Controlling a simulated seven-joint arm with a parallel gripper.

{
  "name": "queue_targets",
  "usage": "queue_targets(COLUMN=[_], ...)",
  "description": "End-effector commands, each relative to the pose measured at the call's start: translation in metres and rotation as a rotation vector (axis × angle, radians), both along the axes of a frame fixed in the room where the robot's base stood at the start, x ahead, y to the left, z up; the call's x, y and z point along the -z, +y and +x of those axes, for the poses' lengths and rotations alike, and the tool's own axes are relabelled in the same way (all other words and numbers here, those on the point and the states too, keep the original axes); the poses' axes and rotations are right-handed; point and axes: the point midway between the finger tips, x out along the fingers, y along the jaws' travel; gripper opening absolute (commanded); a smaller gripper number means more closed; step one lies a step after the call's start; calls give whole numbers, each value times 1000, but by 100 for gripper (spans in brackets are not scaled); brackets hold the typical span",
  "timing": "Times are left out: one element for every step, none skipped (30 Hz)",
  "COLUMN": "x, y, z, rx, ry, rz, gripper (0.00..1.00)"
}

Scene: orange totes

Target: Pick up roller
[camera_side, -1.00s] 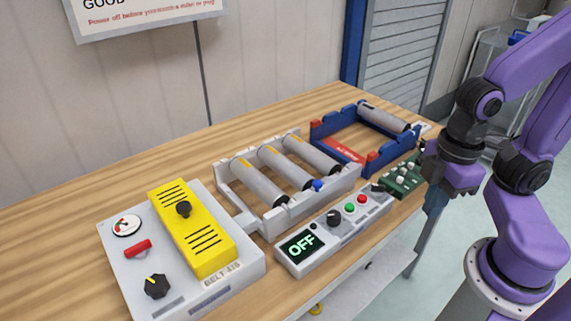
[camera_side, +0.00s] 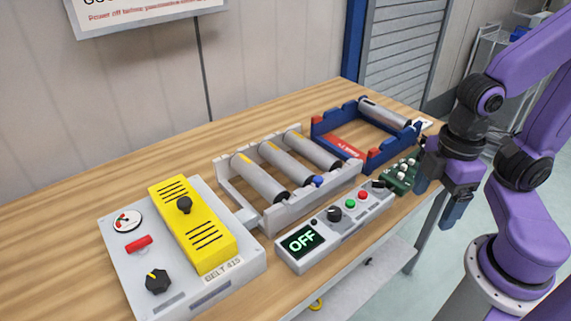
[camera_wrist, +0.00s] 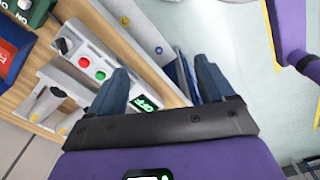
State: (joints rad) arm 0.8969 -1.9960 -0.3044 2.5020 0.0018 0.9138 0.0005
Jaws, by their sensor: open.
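Three grey rollers with yellow marks lie side by side in a light grey conveyor frame (camera_side: 285,216): a near-left roller (camera_side: 260,179), a middle roller (camera_side: 287,164) and a far-right roller (camera_side: 314,150). One more grey roller (camera_side: 384,112) lies across the back of a blue and red rack (camera_side: 392,153). My gripper (camera_side: 438,196) is open and empty, off the table's front right edge near the green board. In the wrist view my open gripper (camera_wrist: 160,75) points past the control box. Part of a roller (camera_wrist: 48,103) shows at left there.
A control box (camera_side: 337,227) reading OFF stands before the frame. A grey panel (camera_side: 120,257) with a yellow cover (camera_side: 197,232) is at left. A green board (camera_side: 401,175) sits by the front edge. The table (camera_side: 120,180) is clear at the back left.

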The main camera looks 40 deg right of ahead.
Motion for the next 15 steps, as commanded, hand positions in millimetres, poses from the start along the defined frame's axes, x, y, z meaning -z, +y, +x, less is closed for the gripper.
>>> queue_targets(x=[0,-1,-2,-3,-5,-7,-9,-11,-14,-16,-18,-21,-23,-25,-27], y=[1,2,4,6,9,13,17,21,26,29,33,37,40,43,45], z=[1,3,6,9,13,21,28,35,46,55,64,76,86,96,109], rx=[5,11,25,38,56,83,108,136,175,206,237,278,307,336,375], ry=[1,2,6,9,13,19,25,33,43,50,57,68,74,82,92], rz=[1,1,2,2,4,7,11,13,17,22,27,32,38,44,51], gripper=[82,82,82,82,82,82,82,82,82,82,82,82,82,82,82])
